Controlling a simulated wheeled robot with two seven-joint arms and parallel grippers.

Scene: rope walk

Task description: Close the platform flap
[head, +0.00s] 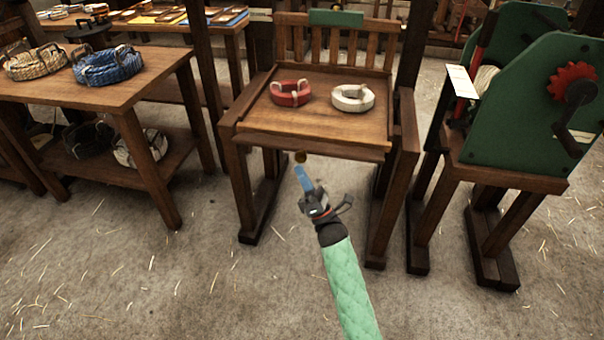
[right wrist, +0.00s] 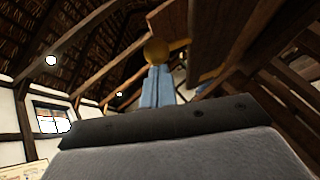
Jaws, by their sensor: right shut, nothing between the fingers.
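The wooden platform (head: 330,118) stands in the middle of the head view, with a red coil (head: 290,93) and a white coil (head: 352,97) lying on its flat top. A round brass knob (head: 300,157) shows just under its front edge, and also in the right wrist view (right wrist: 156,50). The flap's outline and angle are hard to tell apart from the platform. My right gripper (head: 299,169) is shut and empty, its blue fingers pointing up at the knob. In the right wrist view its fingertips (right wrist: 157,70) overlap the knob's lower edge; contact is unclear. My left gripper is out of view.
A slatted back rail (head: 335,43) rises behind the platform. A wooden table (head: 115,88) with rope coils stands at left. A green machine (head: 535,110) with a red gear and crank stands close at right. The straw-strewn floor in front is clear.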

